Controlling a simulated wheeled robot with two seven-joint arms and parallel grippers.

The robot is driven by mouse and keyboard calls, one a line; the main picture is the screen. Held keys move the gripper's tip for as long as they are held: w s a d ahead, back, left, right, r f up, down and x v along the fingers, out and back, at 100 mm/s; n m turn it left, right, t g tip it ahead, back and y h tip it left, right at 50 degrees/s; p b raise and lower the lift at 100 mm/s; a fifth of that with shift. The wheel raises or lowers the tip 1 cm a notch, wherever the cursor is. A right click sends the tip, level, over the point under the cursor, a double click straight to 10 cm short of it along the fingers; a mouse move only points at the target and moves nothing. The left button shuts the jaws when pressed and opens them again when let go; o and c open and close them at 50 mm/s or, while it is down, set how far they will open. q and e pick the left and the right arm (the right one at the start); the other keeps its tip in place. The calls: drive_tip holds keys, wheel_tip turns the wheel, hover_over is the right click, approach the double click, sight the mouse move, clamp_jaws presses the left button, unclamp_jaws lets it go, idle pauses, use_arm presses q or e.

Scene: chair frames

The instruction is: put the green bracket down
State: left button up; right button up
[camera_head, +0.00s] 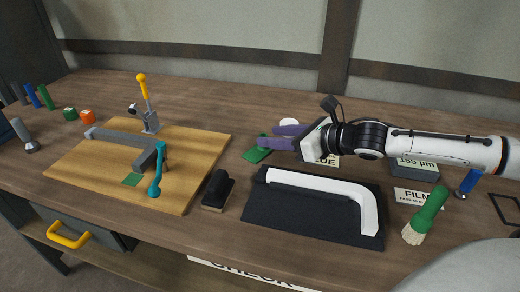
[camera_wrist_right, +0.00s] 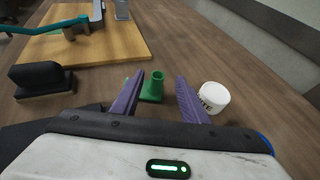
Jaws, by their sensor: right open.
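The green bracket (camera_head: 257,154) lies on the brown table between the wooden board and the white cup. In the right wrist view the bracket (camera_wrist_right: 151,88) shows a short upright tube on a flat base, which seems to rest on the table. My right gripper (camera_head: 276,137) has purple fingers. In the right wrist view the fingers (camera_wrist_right: 160,77) are spread apart, with the bracket seen between them and no finger clearly touching it. In the head view the fingers hide part of the bracket. My left gripper is out of view.
A wooden board (camera_head: 75,175) with a grey frame and clamps lies left. A black block (camera_head: 217,188) and a dark mat (camera_head: 290,227) bearing a white bent frame (camera_head: 320,184) are in front. A white cup (camera_wrist_right: 214,97) stands close to the right finger.

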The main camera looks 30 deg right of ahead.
drive_tip(key=shift+w+a+f, duration=0.15)
drive_tip(key=shift+w+a, duration=0.2)
drive_tip(key=shift+w, duration=0.05)
clamp_jaws()
